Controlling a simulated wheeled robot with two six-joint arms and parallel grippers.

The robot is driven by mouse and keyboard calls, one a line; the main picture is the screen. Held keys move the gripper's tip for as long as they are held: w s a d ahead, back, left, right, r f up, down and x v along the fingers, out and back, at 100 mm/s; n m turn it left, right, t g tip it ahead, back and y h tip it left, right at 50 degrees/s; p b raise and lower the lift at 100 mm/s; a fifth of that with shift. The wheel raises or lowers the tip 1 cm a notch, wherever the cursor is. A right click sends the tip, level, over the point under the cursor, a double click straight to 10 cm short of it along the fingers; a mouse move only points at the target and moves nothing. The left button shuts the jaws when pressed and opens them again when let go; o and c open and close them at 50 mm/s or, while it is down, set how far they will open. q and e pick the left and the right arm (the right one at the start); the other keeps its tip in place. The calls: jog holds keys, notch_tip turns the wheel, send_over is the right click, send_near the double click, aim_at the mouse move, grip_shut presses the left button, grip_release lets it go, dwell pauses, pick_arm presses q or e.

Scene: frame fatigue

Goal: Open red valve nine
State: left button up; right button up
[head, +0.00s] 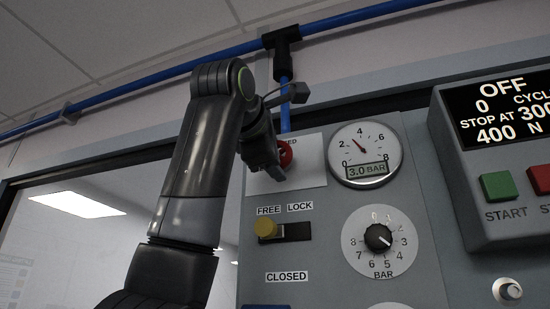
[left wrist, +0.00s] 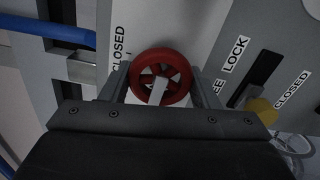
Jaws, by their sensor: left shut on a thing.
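The red valve (left wrist: 161,62) is a spoked handwheel on a white plate in the left wrist view, with the word CLOSED beside it. In the head view only part of its red rim (head: 286,153) shows behind my gripper. My left gripper (head: 271,165) reaches up to the valve. In the left wrist view the fingers of my left gripper (left wrist: 162,88) are on both sides of the wheel, shut on it. The number of the valve cannot be read. My right gripper is in neither view.
Right of the valve is a round gauge (head: 366,154) reading 3.0 BAR. Below are a yellow knob (head: 266,228) at FREE and a black BAR dial (head: 378,237). A grey control box (head: 495,160) with START button juts out at right. A blue pipe (head: 185,68) runs above.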

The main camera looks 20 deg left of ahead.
pick_arm(q)
jog(key=shift+f+n, duration=0.1)
jog(key=shift+n, duration=0.2)
dwell(0.4)
jog(key=o, duration=1)
jog(key=shift+a, duration=0.1)
jog(key=shift+s, duration=0.15)
jog(key=s+b, duration=0.2)
jog(key=s, duration=0.3)
jog(key=s+b, duration=0.2)
jog(key=s, duration=0.4)
jog(key=s+b, duration=0.2)
jog(key=s, duration=0.4)
jog(key=shift+s+a, duration=0.1)
jog(key=shift+a, duration=0.15)
